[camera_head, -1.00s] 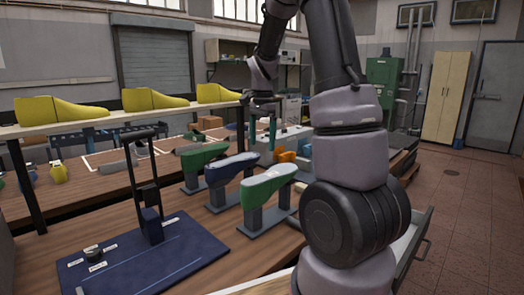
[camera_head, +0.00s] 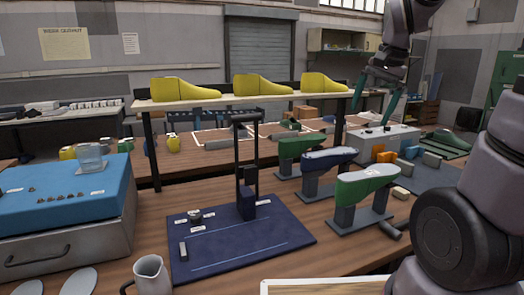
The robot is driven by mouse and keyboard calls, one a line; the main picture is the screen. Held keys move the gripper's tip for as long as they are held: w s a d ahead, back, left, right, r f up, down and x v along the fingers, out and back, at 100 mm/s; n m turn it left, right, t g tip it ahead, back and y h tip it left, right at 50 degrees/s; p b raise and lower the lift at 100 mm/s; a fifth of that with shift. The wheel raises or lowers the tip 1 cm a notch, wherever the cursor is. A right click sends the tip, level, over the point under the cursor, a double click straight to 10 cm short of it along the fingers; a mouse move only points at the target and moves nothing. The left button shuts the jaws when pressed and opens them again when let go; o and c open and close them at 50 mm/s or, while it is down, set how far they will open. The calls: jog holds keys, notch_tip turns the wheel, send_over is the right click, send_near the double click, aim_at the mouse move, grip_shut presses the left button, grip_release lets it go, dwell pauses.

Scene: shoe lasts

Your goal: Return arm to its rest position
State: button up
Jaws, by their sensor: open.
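My gripper (camera_head: 374,104) is at the upper right, its two teal fingers pointing down and spread apart. It is open and empty, and appears above the grey control box (camera_head: 392,136) in the picture. My arm rises along the right edge, and part of it is out of frame. Shoe lasts on stands sit on the bench left of my arm: a green and white one (camera_head: 368,186), a dark blue and white one (camera_head: 328,160) and a green one (camera_head: 300,147). The gripper is apart from them. Yellow lasts (camera_head: 262,84) stand on the raised shelf.
A dark blue mat (camera_head: 240,245) with an upright black frame (camera_head: 247,165) lies on the bench. Orange and blue blocks (camera_head: 388,157) lie near the control box.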

jog(key=s+a+r+n+t, duration=0.2)
jog(key=s, duration=0.4)
jog(key=s+a+r+n+t, duration=0.2)
jog(key=s+n, duration=0.1)
jog(key=s, duration=0.3)
jog(key=shift+s+r+n+y, duration=0.2)
jog(key=shift+s+n+y, duration=0.1)
jog(key=shift+s, duration=0.1)
